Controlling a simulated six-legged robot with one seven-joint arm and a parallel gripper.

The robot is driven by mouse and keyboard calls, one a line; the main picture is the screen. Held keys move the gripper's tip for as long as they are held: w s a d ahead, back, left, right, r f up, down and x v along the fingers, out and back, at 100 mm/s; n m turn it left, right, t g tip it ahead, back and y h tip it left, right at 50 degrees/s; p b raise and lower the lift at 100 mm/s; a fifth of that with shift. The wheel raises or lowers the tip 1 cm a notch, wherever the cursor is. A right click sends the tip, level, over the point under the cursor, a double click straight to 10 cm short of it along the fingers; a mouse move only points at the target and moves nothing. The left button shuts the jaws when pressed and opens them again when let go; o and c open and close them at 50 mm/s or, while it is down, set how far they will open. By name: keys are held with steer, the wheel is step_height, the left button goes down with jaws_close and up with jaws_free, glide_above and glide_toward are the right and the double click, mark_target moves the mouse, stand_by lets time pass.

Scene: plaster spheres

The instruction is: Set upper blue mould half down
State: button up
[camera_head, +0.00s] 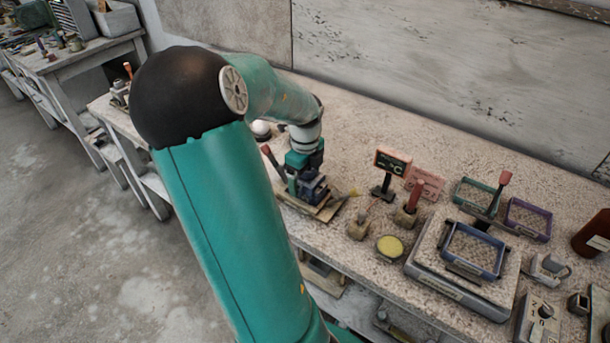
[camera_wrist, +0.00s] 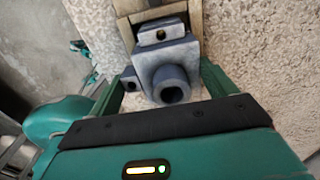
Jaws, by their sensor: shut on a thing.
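The upper blue mould half (camera_wrist: 178,62) is a blue-grey block with a round spout. It sits between the green fingers of my gripper (camera_wrist: 165,80) in the wrist view, and the gripper is shut on it. In the head view the dark blue mould (camera_head: 313,190) shows below my gripper (camera_head: 306,172), over a wooden board (camera_head: 328,213) near the bench's front edge. I cannot tell whether the held half touches what lies under it. Any lower half is mostly hidden by the held half and my gripper.
A red-handled tool (camera_head: 271,158) stands close left of my gripper. To the right are a small dark sign (camera_head: 392,162), a yellow round dish (camera_head: 389,247) and a scale-like box (camera_head: 455,293) bearing a blue tray (camera_head: 473,250). The wall bounds the bench's back.

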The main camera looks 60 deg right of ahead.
steer(key=shift+f, duration=0.15)
steer(key=o, duration=1)
steer(key=shift+c, duration=0.2)
step_height(320, 180, up, 14)
steer(key=shift+s, duration=0.25)
steer(key=shift+d+f, duration=0.1)
steer(key=w+a+r+n+t, duration=0.1)
steer(key=w+a+n, duration=0.3)
steer(key=a+n, duration=0.3)
steer(key=w+a+n+t+y, duration=0.1)
steer(key=w+a+n, duration=0.3)
steer(key=a+n, duration=0.3)
steer(key=w+a+r+n+t, duration=0.1)
steer(key=w+a+n, duration=0.3)
steer(key=a, duration=0.5)
steer(key=s+a+r+n+t, duration=0.1)
steer(key=s+a+n, duration=0.1)
steer(key=a+n, duration=0.7)
steer(key=s+a+r+n+t+h, duration=0.1)
steer(key=s+a+n, duration=0.1)
steer(key=a+n, duration=0.8)
steer(key=shift+s+n+t, duration=0.2)
steer(key=shift+n+t, duration=0.1)
steer(key=shift+n, duration=0.1)
